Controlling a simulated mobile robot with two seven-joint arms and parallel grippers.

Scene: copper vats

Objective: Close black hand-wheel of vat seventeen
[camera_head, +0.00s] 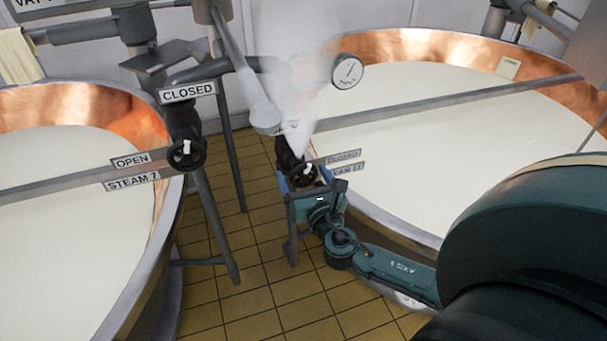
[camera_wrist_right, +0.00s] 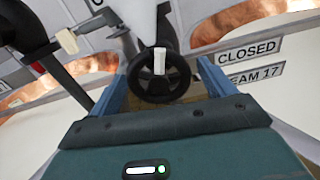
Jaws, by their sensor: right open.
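The black hand-wheel (camera_head: 303,178) with a white handle sits on a pipe beside the right vat (camera_head: 425,243). Next to it are two plates, CLOSED (camera_head: 343,157) and one reading STEAM 17 (camera_head: 347,170). My right gripper (camera_head: 304,182) is at this wheel and open. In the right wrist view the wheel (camera_wrist_right: 146,93) shows between the two blue fingers of the gripper (camera_wrist_right: 162,72), with its white handle at the top. My left gripper is not in view.
A similar black wheel (camera_head: 187,154) stands at the left vat (camera_head: 168,228), with OPEN (camera_head: 131,161) and STEAM plates. White steam (camera_head: 292,55) hangs above the right wheel. A gauge (camera_head: 348,70) and pipes stand behind. Tiled floor (camera_head: 260,285) lies free between the vats.

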